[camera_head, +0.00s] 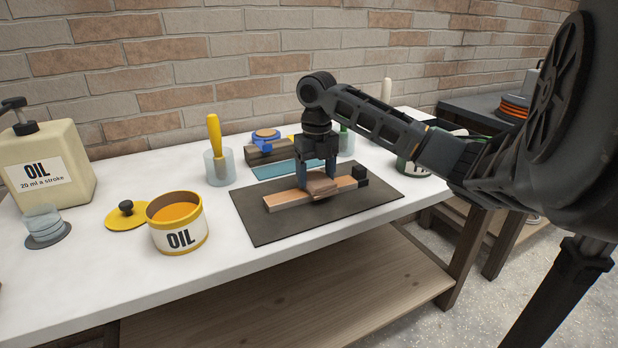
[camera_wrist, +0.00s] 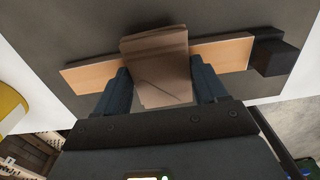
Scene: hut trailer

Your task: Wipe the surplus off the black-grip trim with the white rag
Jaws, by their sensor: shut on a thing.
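The trim is a light wooden strip (camera_head: 285,200) lying on a dark mat (camera_head: 262,228), with a black block-like grip (camera_head: 360,175) at its right end. The wrist view shows the strip (camera_wrist: 95,74) and its black grip (camera_wrist: 276,56) too. My gripper (camera_head: 316,173) points down over the middle of the strip. It is shut on a folded rag (camera_head: 321,187), which looks brownish rather than white. In the wrist view the rag (camera_wrist: 160,62) lies across the strip between my fingers and hides its middle. The rag appears to touch the strip.
Left of the mat stand an open oil tin (camera_head: 180,222), its yellow lid (camera_head: 127,215) and an oil jug (camera_head: 52,165). Behind the mat are a cup (camera_head: 219,167) with a yellow-handled tool and a wooden block (camera_head: 268,152) with a blue item. A dark green can (camera_head: 413,166) stands right.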

